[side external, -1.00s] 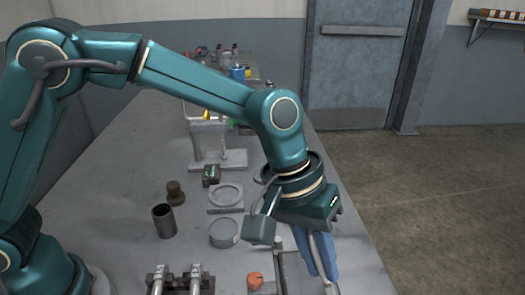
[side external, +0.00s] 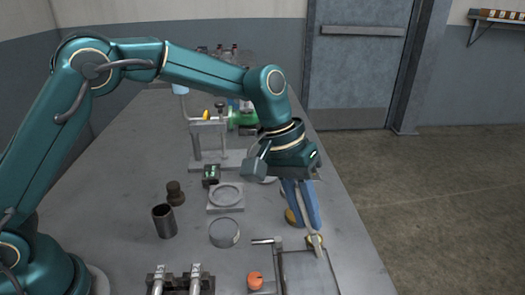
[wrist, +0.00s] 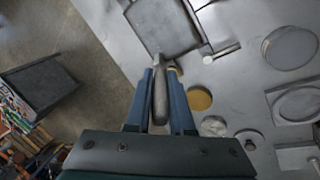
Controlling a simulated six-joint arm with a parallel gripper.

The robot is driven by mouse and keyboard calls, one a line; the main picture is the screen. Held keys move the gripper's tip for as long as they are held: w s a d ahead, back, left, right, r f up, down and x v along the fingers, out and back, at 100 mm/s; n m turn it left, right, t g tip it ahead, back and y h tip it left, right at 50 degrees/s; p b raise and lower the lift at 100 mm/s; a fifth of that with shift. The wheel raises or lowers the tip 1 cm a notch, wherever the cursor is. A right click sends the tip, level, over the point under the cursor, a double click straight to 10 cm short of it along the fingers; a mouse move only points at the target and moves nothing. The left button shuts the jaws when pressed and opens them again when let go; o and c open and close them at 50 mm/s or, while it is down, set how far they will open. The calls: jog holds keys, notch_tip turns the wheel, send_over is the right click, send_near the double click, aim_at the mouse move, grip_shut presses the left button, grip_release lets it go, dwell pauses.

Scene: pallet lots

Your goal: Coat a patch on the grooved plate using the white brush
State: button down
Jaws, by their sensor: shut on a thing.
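My gripper (side external: 303,205) has blue fingers shut on a pale, greyish brush (side external: 311,236), which points down toward the table. In the wrist view the brush (wrist: 160,98) stands between the two fingers (wrist: 160,100), with its end near the plate's edge. I cannot tell whether it touches anything. The plate (side external: 308,275) is a flat grey rectangle at the front right, cut off by the picture's lower edge. It shows at the top of the wrist view (wrist: 165,25). Its grooves and any coating cannot be made out.
A yellow disc (wrist: 198,98) lies beside the gripper; another yellow patch is partly hidden behind the brush. A round grey dish (side external: 224,232), a dark cylinder (side external: 164,221) and an orange knob (side external: 255,281) stand to the left. The table's right edge is close to the gripper.

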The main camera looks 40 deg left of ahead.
jog(key=shift+w+a+f, duration=0.1)
jog(key=shift+w+a, duration=0.45)
jog(key=shift+a, duration=0.05)
notch_tip(320, 180, up, 8)
